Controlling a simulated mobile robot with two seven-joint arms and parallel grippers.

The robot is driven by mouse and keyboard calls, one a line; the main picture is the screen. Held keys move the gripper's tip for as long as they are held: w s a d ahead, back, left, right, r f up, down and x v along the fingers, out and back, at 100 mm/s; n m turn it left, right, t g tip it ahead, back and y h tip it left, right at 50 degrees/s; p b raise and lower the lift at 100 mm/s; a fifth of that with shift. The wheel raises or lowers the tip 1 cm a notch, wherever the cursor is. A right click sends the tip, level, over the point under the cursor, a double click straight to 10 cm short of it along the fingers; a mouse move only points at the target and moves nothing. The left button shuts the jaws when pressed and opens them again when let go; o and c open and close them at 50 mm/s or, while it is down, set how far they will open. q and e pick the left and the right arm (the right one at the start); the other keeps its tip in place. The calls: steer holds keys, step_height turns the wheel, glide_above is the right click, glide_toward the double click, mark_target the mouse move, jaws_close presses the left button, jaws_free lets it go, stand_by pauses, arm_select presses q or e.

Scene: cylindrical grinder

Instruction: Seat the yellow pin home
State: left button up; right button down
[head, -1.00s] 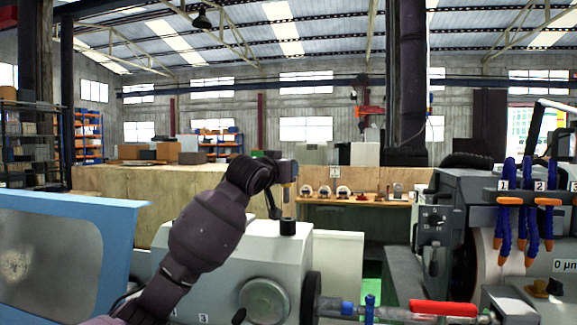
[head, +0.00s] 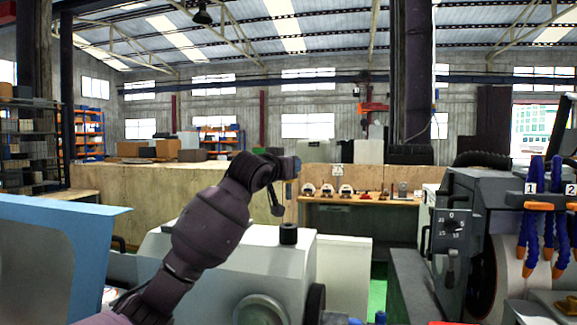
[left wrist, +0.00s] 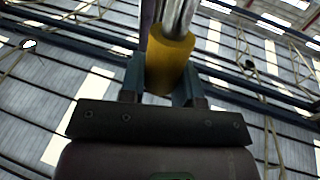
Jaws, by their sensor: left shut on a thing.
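My left gripper (head: 290,168) is at the end of my dark arm in the head view, raised above the pale grey machine housing (head: 205,250). In the left wrist view my left gripper (left wrist: 160,82) is shut on the yellow pin (left wrist: 168,60). The pin's yellow part sits between the two fingers, and a shiny metal shaft (left wrist: 178,15) extends from it toward the top of the picture. The pin cannot be made out clearly in the head view. No seat for the pin can be identified. My right gripper is not in view.
A black knob (head: 288,234) stands on the housing below my left gripper. A blue panel (head: 60,250) is at left. Blue hoses with orange tips (head: 535,205) hang at right beside a control box (head: 452,235). A bench with small items (head: 345,197) stands behind.

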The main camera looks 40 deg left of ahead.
mark_target(287, 187)
arm_select(q)
steer(key=shift+r, duration=0.1)
steer(key=shift+f+b, duration=0.55)
steer(key=shift+f, duration=0.4)
step_height(287, 187, down, 2)
steer(key=shift+b, duration=0.55)
steer(key=shift+f+b, duration=0.4)
steer(key=shift+f, duration=0.55)
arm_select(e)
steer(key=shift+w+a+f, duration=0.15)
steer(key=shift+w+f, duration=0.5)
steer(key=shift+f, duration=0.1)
arm_select(q)
steer(key=shift+p, duration=0.9)
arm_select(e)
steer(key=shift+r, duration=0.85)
